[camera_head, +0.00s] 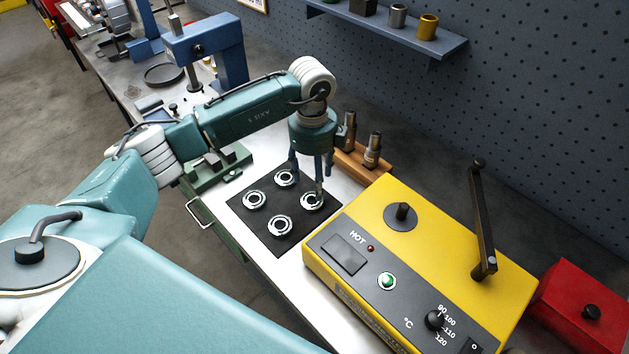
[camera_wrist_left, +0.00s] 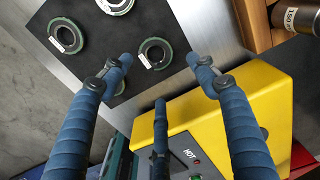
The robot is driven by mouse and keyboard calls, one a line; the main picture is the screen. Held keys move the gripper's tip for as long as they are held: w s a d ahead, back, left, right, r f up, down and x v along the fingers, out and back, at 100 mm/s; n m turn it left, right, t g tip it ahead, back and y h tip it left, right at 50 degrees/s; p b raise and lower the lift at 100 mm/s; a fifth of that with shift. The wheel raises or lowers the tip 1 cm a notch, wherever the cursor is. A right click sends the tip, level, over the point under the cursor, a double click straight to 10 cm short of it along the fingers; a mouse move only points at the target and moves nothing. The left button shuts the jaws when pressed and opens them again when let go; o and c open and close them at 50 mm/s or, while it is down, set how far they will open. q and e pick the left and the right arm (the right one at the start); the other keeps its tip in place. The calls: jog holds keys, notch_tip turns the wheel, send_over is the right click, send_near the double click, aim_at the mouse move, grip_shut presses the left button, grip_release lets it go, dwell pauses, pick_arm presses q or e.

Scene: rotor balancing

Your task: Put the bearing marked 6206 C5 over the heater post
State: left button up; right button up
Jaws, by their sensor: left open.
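Several ring bearings lie flat on a black mat (camera_head: 258,224). The right bearing (camera_head: 304,203) is nearest the yellow heater (camera_head: 345,212); others are the back bearing (camera_head: 278,180), left bearing (camera_head: 247,202) and front bearing (camera_head: 272,228). Their white labels are too small to read, so I cannot tell which is 6206 C5. The dark heater post (camera_head: 402,211) is bare. My left gripper (camera_head: 308,182) is open and empty above the right bearing. In the left wrist view, that bearing (camera_wrist_left: 168,46) shows between the spread fingers (camera_wrist_left: 161,75). My right gripper is out of view.
A wooden rack (camera_head: 350,165) with dark cylindrical tools stands behind the mat. A black lever (camera_head: 482,220) rises from the heater's far side. A red box (camera_head: 570,305) is at the right. A blue press (camera_head: 225,50) stands farther back.

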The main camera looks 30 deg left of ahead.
aim_at(312, 203)
pick_arm(q)
jog(key=f+b, duration=0.1)
jog(key=f, duration=0.1)
jog(key=f+b, duration=0.2)
jog(key=f, duration=0.1)
jog(key=f+b, duration=0.2)
jog(key=f, duration=0.1)
jog(key=shift+a, duration=0.35)
jog(key=shift+c, duration=0.6)
jog(key=c, duration=0.8)
jog(key=shift+r+p, duration=2.05)
jog(key=shift+r, duration=1)
